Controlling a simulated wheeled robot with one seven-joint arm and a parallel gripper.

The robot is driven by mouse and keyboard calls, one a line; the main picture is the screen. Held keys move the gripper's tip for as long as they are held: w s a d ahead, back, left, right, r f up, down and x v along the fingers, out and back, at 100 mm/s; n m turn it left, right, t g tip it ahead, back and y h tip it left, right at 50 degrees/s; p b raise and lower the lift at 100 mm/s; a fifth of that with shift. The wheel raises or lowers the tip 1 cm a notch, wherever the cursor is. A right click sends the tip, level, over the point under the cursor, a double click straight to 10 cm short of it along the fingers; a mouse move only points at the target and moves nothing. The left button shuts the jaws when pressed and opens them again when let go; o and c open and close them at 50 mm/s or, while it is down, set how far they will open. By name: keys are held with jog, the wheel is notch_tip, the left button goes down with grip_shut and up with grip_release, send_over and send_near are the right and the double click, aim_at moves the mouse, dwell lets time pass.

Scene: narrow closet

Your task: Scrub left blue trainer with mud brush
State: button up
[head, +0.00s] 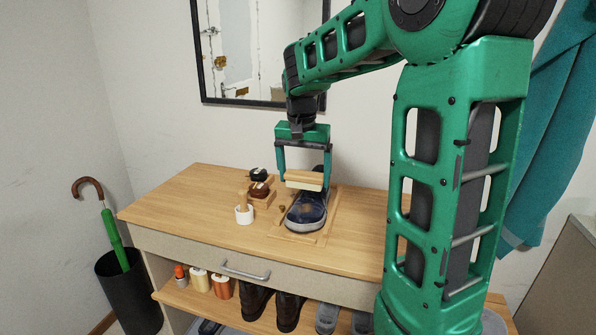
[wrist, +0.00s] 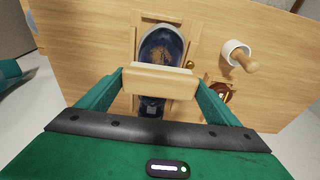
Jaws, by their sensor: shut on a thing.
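A dark blue trainer (head: 306,213) with a pale sole sits in a wooden frame (head: 326,227) on the bench top. In the wrist view the trainer (wrist: 168,42) has a brown mud patch on its toe. My gripper (head: 304,180) is shut on the mud brush (head: 304,178), a light wooden block with a paler lower side. The brush (wrist: 160,82) lies crosswise between the fingers in the wrist view and hides the middle of the shoe. It appears held above the shoe, behind the muddy toe; I cannot tell any contact. Only one blue trainer shows.
A white cup (head: 244,215) holding a wooden-handled tool stands left of the shoe. Two round tins (head: 259,190) sit on wooden blocks behind it. A mirror (head: 240,55) hangs behind. Bench left is clear.

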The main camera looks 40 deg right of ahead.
aim_at(304, 188)
jog(key=shift+f, duration=2.45)
jog(key=shift+s+f, duration=0.1)
jog(key=shift+f, duration=0.8)
jog(key=shift+s+d, duration=0.1)
